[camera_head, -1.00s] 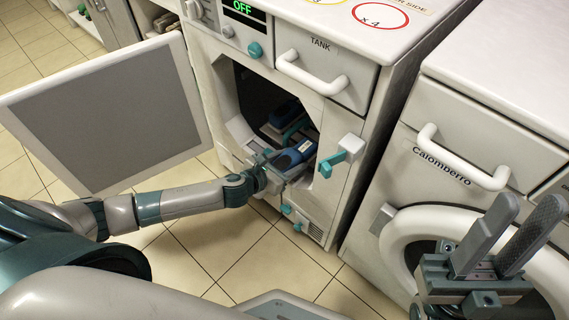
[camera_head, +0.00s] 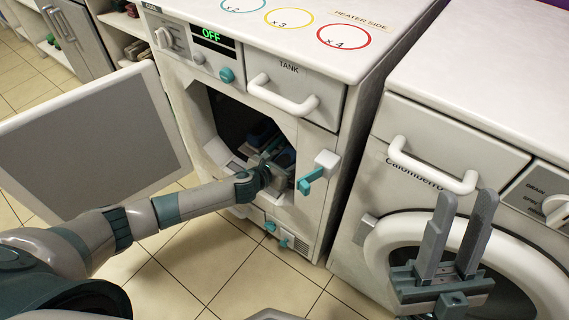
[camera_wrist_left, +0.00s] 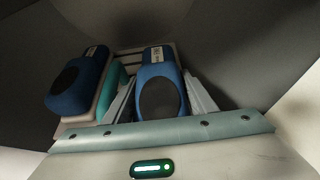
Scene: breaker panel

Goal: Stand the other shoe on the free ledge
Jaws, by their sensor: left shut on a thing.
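My left gripper (camera_head: 272,160) reaches into the open front of the left machine and is shut on a blue shoe (camera_head: 287,158). In the left wrist view, this held shoe (camera_wrist_left: 161,82) has a dark oval on its near end and sits between the two grey fingers. Another blue shoe (camera_wrist_left: 80,82) stands to its left on a pale ledge, beyond a teal divider (camera_wrist_left: 112,88). A grey slatted surface (camera_wrist_left: 130,65) shows behind the held shoe; whether the shoe touches it, I cannot tell. My right gripper (camera_head: 456,235) is open and empty before the right machine.
The machine's grey door (camera_head: 95,140) stands open at the left. A teal latch (camera_head: 311,180) sticks out at the opening's right edge. The tank drawer handle (camera_head: 283,95) is above. The right machine (camera_head: 400,165) stands close beside. Tiled floor (camera_head: 165,290) is clear below.

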